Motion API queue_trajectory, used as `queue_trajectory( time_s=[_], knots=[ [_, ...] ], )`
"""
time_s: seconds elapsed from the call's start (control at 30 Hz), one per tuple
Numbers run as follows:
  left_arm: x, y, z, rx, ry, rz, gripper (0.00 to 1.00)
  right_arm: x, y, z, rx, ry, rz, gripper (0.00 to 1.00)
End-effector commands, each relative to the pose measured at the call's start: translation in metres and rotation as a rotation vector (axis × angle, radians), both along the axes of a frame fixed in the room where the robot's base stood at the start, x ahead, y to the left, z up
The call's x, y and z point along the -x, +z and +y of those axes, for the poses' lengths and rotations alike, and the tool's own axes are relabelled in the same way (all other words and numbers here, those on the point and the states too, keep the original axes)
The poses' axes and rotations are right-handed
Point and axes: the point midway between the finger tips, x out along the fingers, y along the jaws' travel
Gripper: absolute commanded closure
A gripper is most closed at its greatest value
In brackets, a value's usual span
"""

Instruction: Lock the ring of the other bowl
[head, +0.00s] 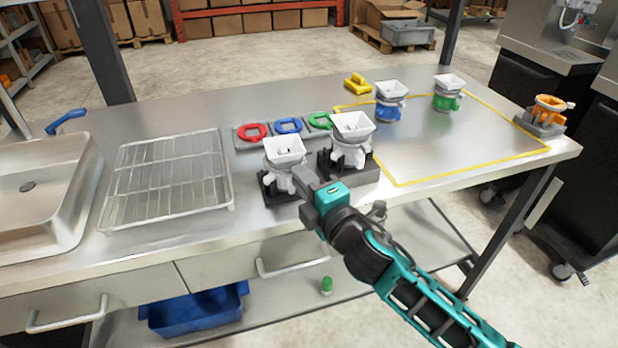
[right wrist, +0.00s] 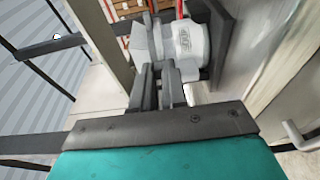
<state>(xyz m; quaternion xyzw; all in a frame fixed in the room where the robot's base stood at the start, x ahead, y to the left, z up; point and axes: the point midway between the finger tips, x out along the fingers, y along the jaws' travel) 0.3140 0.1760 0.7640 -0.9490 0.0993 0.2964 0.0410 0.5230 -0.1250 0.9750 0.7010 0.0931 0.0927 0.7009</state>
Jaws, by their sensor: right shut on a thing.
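A white-grey bowl (head: 284,148) with a square funnel top sits upright on a black stand (head: 268,190) near the table's front edge. A second white-grey bowl (head: 352,125) sits on another black stand (head: 375,165) just right of it and farther back. My right gripper (head: 303,180) is at the front right side of the nearer bowl, shut on a part of its ring that the fingers mostly hide. My left gripper is not in view.
A tray behind holds red (head: 252,132), blue (head: 288,125) and green (head: 320,121) rings. Bowls with blue (head: 390,108) and green (head: 447,100) rings stand by a yellow-outlined area, its middle clear. A wire rack (head: 170,180) and sink (head: 45,195) are left.

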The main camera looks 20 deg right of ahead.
Motion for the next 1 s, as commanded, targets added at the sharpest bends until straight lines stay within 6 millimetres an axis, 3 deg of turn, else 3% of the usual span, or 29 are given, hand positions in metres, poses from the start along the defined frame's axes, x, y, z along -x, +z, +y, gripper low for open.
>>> queue_trajectory(
  time_s=[0.63,0.67,0.77,1.0],
  knots=[
    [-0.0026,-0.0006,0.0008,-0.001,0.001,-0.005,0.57,0.0007,0.0001,0.0037,0.001,-0.047,-0.001,1.0],
    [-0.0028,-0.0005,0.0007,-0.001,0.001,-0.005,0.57,0.0007,0.0001,0.0037,0.001,-0.046,-0.001,0.85],
    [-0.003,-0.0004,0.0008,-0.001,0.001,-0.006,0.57,0.0006,0.0001,0.0039,0.001,-0.046,-0.001,0.76],
    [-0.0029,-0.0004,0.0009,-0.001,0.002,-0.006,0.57,0.0006,0.0,0.0039,0.001,-0.046,-0.001,0.76]
  ],
)
